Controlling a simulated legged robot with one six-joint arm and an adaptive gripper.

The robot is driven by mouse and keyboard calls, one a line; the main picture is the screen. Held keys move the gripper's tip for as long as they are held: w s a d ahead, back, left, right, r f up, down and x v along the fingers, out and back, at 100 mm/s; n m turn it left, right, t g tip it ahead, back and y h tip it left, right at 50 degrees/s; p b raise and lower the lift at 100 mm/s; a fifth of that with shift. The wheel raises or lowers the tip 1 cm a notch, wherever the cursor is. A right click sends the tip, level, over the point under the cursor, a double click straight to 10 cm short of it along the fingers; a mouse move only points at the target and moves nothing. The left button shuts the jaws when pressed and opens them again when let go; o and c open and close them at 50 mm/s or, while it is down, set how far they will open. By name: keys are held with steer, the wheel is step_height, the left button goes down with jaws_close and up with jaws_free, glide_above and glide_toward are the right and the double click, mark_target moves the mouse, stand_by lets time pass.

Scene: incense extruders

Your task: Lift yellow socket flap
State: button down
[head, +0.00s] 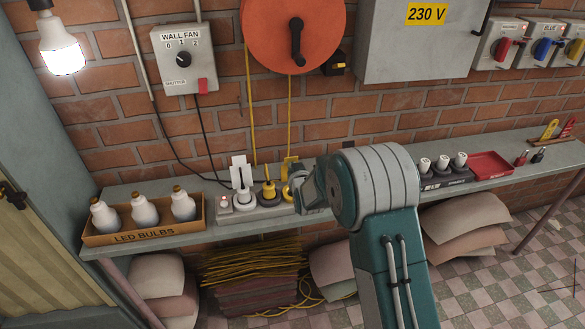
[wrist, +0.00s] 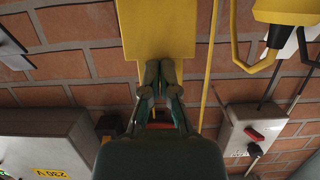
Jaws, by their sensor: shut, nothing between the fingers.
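The yellow flap (head: 290,163) stands up at the back of the socket strip (head: 262,211), close to the wall in the head view. In the wrist view the yellow flap (wrist: 157,28) is a flat plate at the top centre. My gripper (wrist: 160,66) is shut and empty, with its fingertips over the flap's edge; I cannot tell whether they touch. In the head view my wrist hides the fingers and part of the yellow socket. A yellow plug (head: 268,189) stands left of my wrist and shows in the wrist view (wrist: 287,11).
A white plug (head: 243,193) and raised white flap (head: 238,169) stand further left. An LED bulb box (head: 143,236) fills the shelf's left end. White sockets (head: 443,163) and a red tray (head: 490,164) lie right. A cable reel (head: 293,33) hangs above.

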steer(key=shift+w, duration=0.1)
steer(key=shift+w+a, duration=0.15)
steer(key=shift+w, duration=0.4)
steer(key=shift+w+a, duration=0.15)
steer(key=shift+w, duration=0.4)
steer(key=v, duration=0.8)
steer(key=shift+s, duration=0.15)
steer(key=shift+r, duration=0.1)
